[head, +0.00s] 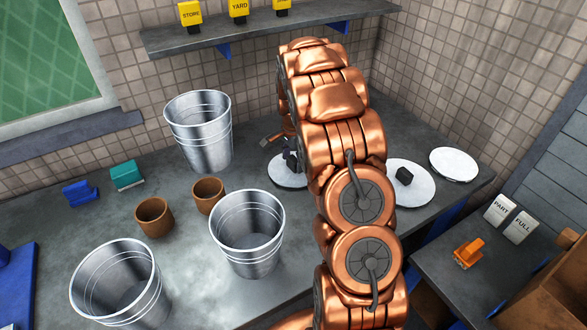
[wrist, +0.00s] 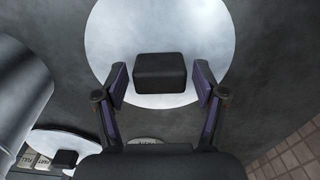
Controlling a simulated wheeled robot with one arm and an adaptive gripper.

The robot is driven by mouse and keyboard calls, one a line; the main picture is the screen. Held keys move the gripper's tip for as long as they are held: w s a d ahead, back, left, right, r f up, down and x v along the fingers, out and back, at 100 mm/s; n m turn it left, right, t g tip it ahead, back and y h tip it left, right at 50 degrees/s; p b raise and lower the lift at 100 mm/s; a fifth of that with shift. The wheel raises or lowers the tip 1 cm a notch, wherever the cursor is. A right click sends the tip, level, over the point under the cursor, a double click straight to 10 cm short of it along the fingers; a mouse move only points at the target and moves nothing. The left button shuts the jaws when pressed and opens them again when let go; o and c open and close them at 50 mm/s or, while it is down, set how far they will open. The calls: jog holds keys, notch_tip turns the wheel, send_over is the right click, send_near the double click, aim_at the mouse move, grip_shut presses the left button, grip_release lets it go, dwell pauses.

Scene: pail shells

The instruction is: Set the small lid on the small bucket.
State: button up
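My gripper (wrist: 161,84) is open around the black block handle (wrist: 160,72) of a round pale metal lid (wrist: 112,45). There is a gap between each finger and the handle. In the head view this lid (head: 283,178) lies on the grey worktop, partly hidden by my arm, with my gripper (head: 290,158) at it. A second lid with a black handle (head: 423,187) lies right of my arm. Three open metal buckets stand upright: one at the back (head: 201,140), one in the middle (head: 250,250), one at front left (head: 135,300). I cannot tell surely which is smallest.
A white disc (head: 453,163) lies at the worktop's right end. Two brown cups (head: 154,217) (head: 208,195) stand between the buckets. Blue (head: 80,193) and teal (head: 127,174) objects lie at left. A shelf (head: 250,33) hangs behind. A side table (head: 480,275) is at right.

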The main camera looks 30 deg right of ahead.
jog(key=c, duration=1)
